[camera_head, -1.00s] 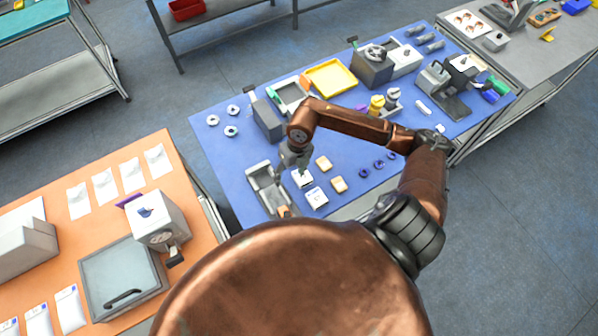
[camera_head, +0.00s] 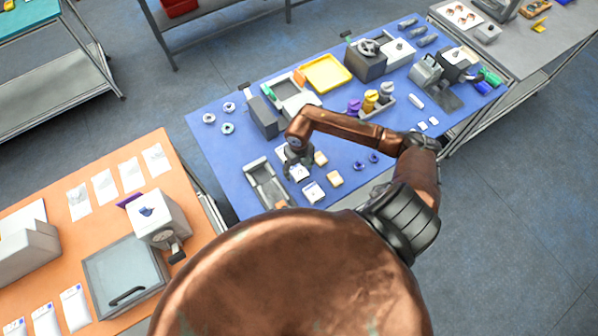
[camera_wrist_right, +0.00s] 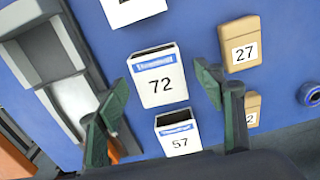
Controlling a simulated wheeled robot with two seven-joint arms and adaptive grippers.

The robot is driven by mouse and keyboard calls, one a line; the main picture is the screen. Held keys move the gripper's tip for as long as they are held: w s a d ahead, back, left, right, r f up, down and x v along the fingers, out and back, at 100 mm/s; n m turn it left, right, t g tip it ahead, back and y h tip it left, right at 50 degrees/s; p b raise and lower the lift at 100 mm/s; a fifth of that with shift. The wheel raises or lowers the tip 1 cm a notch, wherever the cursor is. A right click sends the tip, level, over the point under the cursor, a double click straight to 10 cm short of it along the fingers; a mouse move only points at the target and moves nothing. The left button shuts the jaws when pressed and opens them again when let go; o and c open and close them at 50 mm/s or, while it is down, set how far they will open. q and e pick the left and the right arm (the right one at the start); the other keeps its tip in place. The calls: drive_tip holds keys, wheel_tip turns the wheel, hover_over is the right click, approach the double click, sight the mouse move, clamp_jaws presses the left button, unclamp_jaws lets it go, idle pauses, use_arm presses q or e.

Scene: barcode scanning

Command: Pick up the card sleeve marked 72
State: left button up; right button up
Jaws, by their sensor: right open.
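The card sleeve marked 72 (camera_wrist_right: 158,78) is a white box with a blue band, lying on the blue table. In the right wrist view it lies ahead of and between the two fingers of my right gripper (camera_wrist_right: 168,103), which is open and empty. In the head view my right gripper (camera_head: 294,164) hangs over the white sleeves, partly covering one sleeve. Another white sleeve marked 57 (camera_wrist_right: 178,132) lies just nearer the wrist. My left gripper does not show.
Beside them are a tan sleeve marked 27 (camera_wrist_right: 239,44) and another tan sleeve (camera_wrist_right: 252,109), partly hidden by a finger. A grey tray (camera_head: 266,184) sits left of the sleeves. Blue rings (camera_head: 374,158) lie to the right. A yellow tray (camera_head: 327,73) stands farther back.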

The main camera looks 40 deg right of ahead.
drive_tip(key=c, duration=0.9)
